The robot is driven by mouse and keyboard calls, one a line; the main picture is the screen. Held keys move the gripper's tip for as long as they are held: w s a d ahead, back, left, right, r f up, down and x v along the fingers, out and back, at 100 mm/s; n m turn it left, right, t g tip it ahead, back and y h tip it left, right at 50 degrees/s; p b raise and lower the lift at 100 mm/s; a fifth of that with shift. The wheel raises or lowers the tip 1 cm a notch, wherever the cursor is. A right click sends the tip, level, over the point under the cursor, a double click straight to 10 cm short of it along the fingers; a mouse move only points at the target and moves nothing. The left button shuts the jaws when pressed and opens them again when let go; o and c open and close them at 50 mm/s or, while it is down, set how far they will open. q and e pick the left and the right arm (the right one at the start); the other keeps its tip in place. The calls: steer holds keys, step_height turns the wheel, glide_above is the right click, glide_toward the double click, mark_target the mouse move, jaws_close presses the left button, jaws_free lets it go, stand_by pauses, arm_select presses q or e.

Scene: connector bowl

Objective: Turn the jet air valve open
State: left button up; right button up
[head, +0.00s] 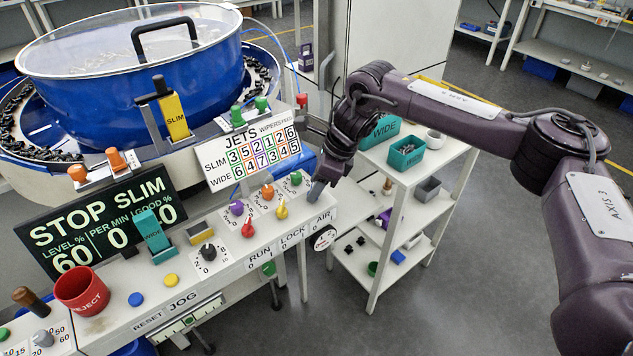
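The white control panel (228,270) carries the printed labels RUN, LOCK and AIR along its front edge. The AIR label (323,217) is at the panel's right end. My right gripper (316,190) points down just above that label, at the panel's right end. It covers the spot behind the label, and I see no air valve handle clear of it. Whether its fingers touch or hold anything there cannot be made out. A red knob (248,229) stands by RUN and a yellow knob (282,211) by LOCK. My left gripper is not in view.
Purple (236,208), orange (267,192) and green (296,178) knobs sit behind, close left of my gripper. A round dial (325,239) hangs at the panel's front right. A blue bowl (150,85) and JETS sign (250,152) stand behind. A white shelf cart (398,215) stands right.

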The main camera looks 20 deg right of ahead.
steer(key=c, duration=0.6)
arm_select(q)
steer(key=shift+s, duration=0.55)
